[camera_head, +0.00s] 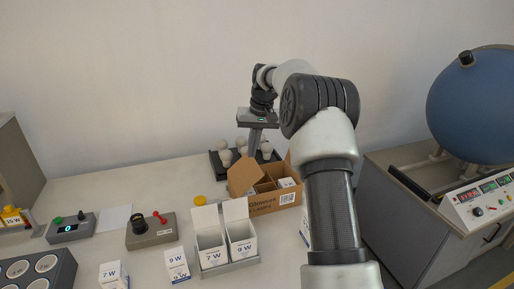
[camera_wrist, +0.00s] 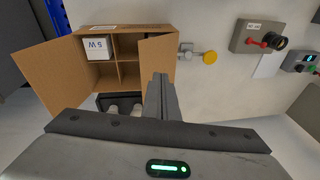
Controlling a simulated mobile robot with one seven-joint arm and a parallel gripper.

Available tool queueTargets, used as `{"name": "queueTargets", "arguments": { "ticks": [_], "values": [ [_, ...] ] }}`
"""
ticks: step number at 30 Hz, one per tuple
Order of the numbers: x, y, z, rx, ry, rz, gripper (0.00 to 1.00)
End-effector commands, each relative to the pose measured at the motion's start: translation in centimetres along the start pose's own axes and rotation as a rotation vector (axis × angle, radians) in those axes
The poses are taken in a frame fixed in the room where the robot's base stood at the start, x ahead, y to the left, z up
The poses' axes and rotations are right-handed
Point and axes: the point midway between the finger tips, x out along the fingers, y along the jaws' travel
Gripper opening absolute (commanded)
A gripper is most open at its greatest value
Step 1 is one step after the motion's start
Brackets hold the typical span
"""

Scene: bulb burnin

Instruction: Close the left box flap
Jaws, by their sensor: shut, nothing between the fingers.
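The brown cardboard carton (camera_head: 275,205) stands on the table with its top open, showing divided compartments. Its left flap (camera_head: 241,176) stands up and open. In the wrist view, which looks from the opposite side, this flap (camera_wrist: 157,65) is on the right, swung out from the carton (camera_wrist: 115,29). The other flap (camera_wrist: 48,78) is also open, at the left of the wrist view. My gripper (camera_head: 253,150) is shut and empty, pointing down behind the carton. In the wrist view its fingers (camera_wrist: 160,80) overlap the lower edge of the left flap; I cannot tell whether they touch.
A white bulb box (camera_wrist: 97,47) sits in one compartment. A black tray (camera_head: 217,164) with several bulbs (camera_head: 241,142) stands behind the carton. Two open white boxes (camera_head: 211,245) stand in front of it. A yellow disc (camera_head: 200,200) and a grey switch box (camera_head: 152,232) are to the left.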

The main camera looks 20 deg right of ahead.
Motion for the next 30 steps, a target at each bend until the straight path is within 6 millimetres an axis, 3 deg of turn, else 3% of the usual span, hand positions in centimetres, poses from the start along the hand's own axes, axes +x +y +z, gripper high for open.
{"name": "queueTargets", "arguments": {
  "ticks": [1,4,7,10,14,25,30],
  "values": [
    [-2.3,-2.0,-0.1,-0.043,0.031,0.104,0.00],
    [-4.7,-3.7,-0.5,-0.094,0.102,0.253,0.00],
    [-6.2,-4.7,-0.8,-0.127,0.155,0.329,0.00],
    [-6.2,-4.8,-1.0,-0.138,0.174,0.355,0.00],
    [-4.7,-4.2,-1.2,-0.136,0.172,0.355,0.00],
    [2.4,-1.7,-2.7,-0.137,0.171,0.353,0.00],
    [4.3,0.1,-2.8,-0.135,0.171,0.352,0.00]
  ]
}}
